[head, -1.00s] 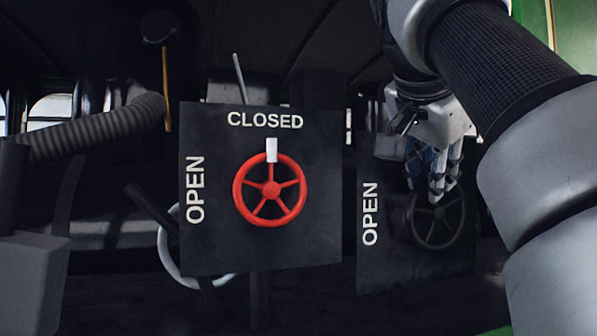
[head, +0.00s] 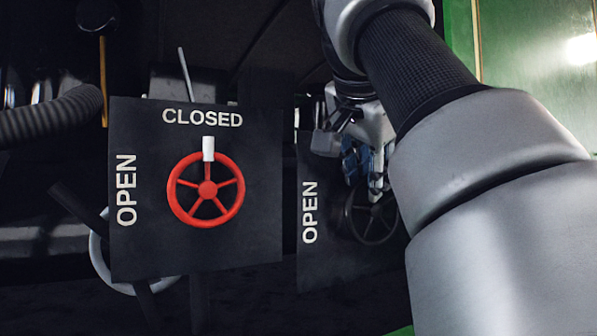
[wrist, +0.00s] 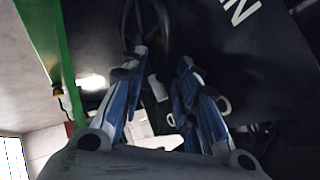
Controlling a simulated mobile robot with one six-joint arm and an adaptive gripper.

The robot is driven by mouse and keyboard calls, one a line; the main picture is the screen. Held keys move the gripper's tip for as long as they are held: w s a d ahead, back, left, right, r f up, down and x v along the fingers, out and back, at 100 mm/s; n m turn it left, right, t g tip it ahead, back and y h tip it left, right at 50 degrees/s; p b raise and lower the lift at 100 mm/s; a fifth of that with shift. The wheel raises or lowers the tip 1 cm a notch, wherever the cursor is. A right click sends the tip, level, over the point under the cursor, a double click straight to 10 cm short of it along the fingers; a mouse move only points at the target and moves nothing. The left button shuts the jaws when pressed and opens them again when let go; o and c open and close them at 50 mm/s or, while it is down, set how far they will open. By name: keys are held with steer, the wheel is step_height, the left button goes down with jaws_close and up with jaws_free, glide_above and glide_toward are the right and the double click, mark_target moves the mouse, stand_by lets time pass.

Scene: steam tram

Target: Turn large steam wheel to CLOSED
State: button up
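A red spoked wheel (head: 206,190) is mounted on a black panel (head: 145,245). Its white marker (head: 208,149) points up at the word CLOSED; the word OPEN is at the panel's left. A black spoked wheel (head: 371,217) is on a second panel (head: 318,262) at the right, with OPEN at its left. My gripper (head: 368,182) is in front of the black wheel's upper part and hides some of it. In the wrist view my gripper (wrist: 162,60) has its fingers apart, with the black wheel (wrist: 145,22) beyond them. Whether they touch the wheel is unclear.
A pale ring-shaped wheel (head: 98,258) is partly hidden behind the red wheel's panel. A ribbed hose (head: 50,118) runs at the upper left. A green wall (head: 530,70) stands at the right. My arm covers much of the right side.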

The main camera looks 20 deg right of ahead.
steer(key=shift+r, duration=0.1)
steer(key=s+a, duration=0.8)
steer(key=s, duration=0.1)
steer(key=shift+s+a+r, duration=0.3)
steer(key=shift+s, duration=0.1)
steer(key=shift+o, duration=0.2)
steer(key=shift+w, duration=0.15)
